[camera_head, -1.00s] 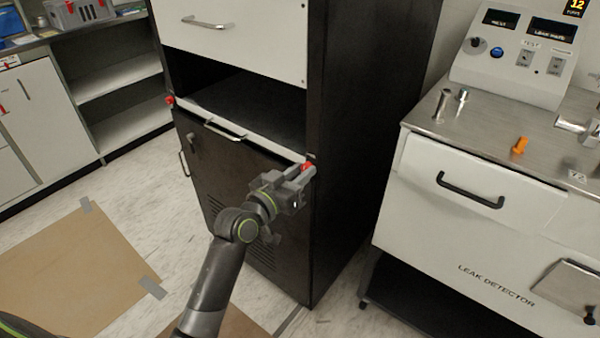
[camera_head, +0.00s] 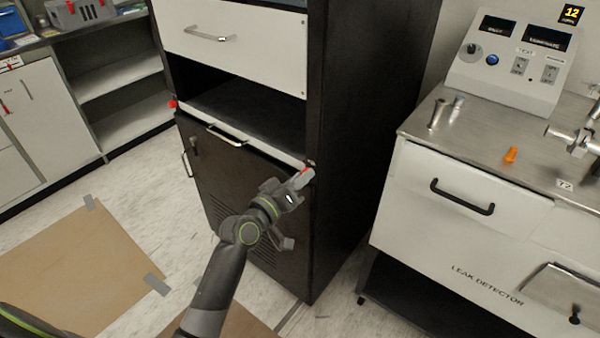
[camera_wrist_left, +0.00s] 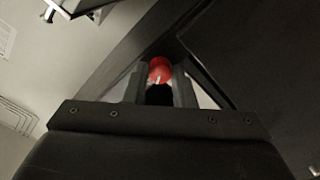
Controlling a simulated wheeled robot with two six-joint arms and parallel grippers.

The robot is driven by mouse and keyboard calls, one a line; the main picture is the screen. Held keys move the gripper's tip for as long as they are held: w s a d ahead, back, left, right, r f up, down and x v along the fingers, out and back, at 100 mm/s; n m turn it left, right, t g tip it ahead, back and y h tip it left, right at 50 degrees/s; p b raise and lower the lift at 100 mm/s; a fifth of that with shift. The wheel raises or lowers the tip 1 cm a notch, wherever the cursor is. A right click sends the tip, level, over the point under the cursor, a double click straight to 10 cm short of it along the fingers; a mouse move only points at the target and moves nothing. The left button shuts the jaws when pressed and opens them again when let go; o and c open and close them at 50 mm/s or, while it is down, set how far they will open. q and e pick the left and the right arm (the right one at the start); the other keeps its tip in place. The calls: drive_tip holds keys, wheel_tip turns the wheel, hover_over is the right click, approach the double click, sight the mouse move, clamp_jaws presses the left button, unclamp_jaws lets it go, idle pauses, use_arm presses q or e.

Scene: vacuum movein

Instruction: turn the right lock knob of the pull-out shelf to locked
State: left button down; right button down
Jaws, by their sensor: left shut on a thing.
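The pull-out shelf (camera_head: 245,118) is a dark board with a pale front edge, set in the open bay of the black cabinet. Its right lock knob is red and mostly hidden by my fingers in the head view (camera_head: 306,170). In the left wrist view the red knob (camera_wrist_left: 160,69) sits between the two fingertips, with a small white mark on its lower part. My left gripper (camera_head: 304,177) is shut on this knob at the shelf's right front corner. The left lock knob (camera_head: 172,104) is red, at the shelf's left front corner. My right gripper is out of view.
The shelf's handle (camera_head: 227,136) is on its front edge, left of my gripper. A dark cabinet door (camera_head: 235,185) is below. The leak detector (camera_head: 470,215) stands to the right, with a floor gap between. Cardboard (camera_head: 75,270) lies taped on the floor.

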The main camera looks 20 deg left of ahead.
use_arm(q)
drive_tip(key=n+p, duration=0.5)
drive_tip(key=n, duration=0.7)
drive_tip(key=shift+f, duration=0.1)
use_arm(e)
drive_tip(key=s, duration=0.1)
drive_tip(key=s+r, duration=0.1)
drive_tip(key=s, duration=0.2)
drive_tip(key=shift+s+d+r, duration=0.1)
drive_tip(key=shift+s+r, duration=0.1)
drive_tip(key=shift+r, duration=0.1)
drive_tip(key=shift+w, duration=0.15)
use_arm(q)
drive_tip(key=c, duration=1.2)
unclamp_jaws()
drive_tip(key=b+v, duration=0.2)
drive_tip(key=v, duration=1.5)
drive_tip(key=shift+s, duration=0.2)
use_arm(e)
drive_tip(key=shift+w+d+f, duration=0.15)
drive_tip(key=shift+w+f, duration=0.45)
use_arm(q)
drive_tip(key=shift+a, duration=0.1)
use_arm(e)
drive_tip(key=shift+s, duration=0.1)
